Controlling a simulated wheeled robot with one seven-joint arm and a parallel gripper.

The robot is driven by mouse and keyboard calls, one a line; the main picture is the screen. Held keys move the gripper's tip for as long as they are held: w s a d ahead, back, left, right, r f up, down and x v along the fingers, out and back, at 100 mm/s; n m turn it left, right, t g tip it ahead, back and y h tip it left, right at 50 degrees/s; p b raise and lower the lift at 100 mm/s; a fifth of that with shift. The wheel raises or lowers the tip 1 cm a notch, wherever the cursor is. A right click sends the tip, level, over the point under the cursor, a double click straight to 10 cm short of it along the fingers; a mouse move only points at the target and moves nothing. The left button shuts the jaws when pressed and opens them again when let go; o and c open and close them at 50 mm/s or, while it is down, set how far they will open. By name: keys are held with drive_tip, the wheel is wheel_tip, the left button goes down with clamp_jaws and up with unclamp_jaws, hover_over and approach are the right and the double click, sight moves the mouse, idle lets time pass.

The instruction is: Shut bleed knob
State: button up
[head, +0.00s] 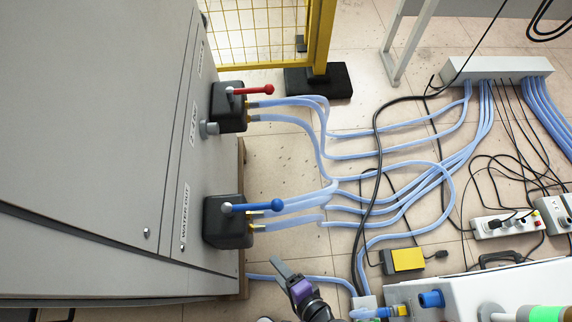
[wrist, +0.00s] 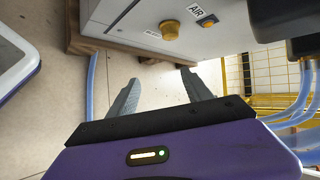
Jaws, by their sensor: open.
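In the wrist view, a round yellow knob (wrist: 169,30) and a smaller orange knob (wrist: 207,20) under an "AIR" label stand on a light panel. My gripper (head: 288,275) is low beside the cabinet, right of the blue valve. In the wrist view its fingers (wrist: 160,80) are apart and empty, short of the panel.
The red valve (head: 250,90) and blue valve (head: 250,207) stick out from the cabinet (head: 100,110). Blue hoses (head: 390,200) run over the floor to a manifold (head: 497,68). A yellow fence (head: 265,30) stands behind; a white unit (head: 480,290) is at lower right.

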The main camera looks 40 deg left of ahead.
drive_tip(key=a+f+g+y+b, duration=0.2)
drive_tip(key=a+g+b, duration=0.1)
drive_tip(key=a+b, duration=0.2)
drive_tip(key=a+f+n+g+y+b, duration=0.1)
drive_tip(key=a+f+g+y+b, duration=0.1)
drive_tip(key=a+b, duration=0.3)
drive_tip(key=shift+w+a+f+g, duration=0.25)
drive_tip(key=shift+a+f+g, duration=0.35)
drive_tip(key=shift+a, duration=1.4)
drive_tip(key=shift+r, duration=0.1)
clamp_jaws()
